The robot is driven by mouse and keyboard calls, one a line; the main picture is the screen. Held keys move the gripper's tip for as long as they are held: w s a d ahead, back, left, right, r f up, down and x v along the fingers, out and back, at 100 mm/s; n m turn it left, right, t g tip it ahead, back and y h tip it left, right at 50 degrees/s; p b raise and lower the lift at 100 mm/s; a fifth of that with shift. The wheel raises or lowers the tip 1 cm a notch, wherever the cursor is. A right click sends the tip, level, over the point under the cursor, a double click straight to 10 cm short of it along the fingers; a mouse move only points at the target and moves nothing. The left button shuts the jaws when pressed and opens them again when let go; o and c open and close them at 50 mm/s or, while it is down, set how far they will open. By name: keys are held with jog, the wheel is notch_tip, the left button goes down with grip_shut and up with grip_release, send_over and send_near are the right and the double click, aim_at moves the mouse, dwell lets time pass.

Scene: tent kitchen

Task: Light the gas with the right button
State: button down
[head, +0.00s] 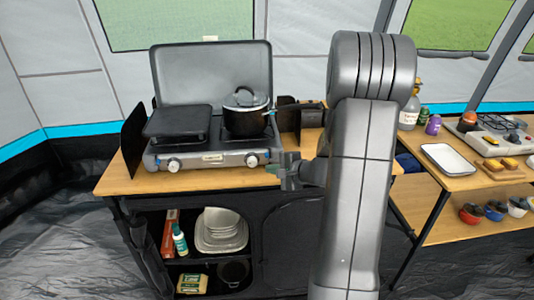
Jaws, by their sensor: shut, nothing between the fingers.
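A grey two-burner camping stove (210,158) with a raised lid stands on the wooden counter. Its front panel has a left knob (173,166) and a right knob (252,160), both pale. A separate button cannot be made out at this size. My gripper (274,169) is in front of the stove's right end, a little right of the right knob. It is shut and empty, pointing left towards the panel. I cannot tell whether it touches the stove. No flame is visible.
A lidded black pot (246,113) stands on the right burner, and a dark griddle (178,122) covers the left one. Side windshields (133,138) flank the stove. My arm hides the counter's right part. A second table (462,180) with a tray stands at right.

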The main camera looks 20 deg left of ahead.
aim_at(267, 155)
jog(key=shift+w+a, duration=0.3)
jog(key=shift+w, duration=0.2)
jog(key=shift+w+a, duration=0.25)
jog(key=shift+w, duration=0.2)
jog(key=shift+w+a, duration=0.4)
jog(key=shift+w, duration=0.2)
jog(key=shift+w, duration=0.1)
dwell(0.8)
jog(key=shift+w+a+b, duration=0.2)
jog(key=shift+w+b, duration=0.05)
jog(key=shift+b, duration=0.05)
jog(key=shift+w+a, duration=0.2)
jog(key=shift+w, duration=0.15)
dwell(0.6)
jog(key=shift+s+b, duration=0.15)
jog(key=shift+b, duration=0.15)
jog(key=shift+s+d+b, duration=0.45)
jog(key=shift+s, duration=0.15)
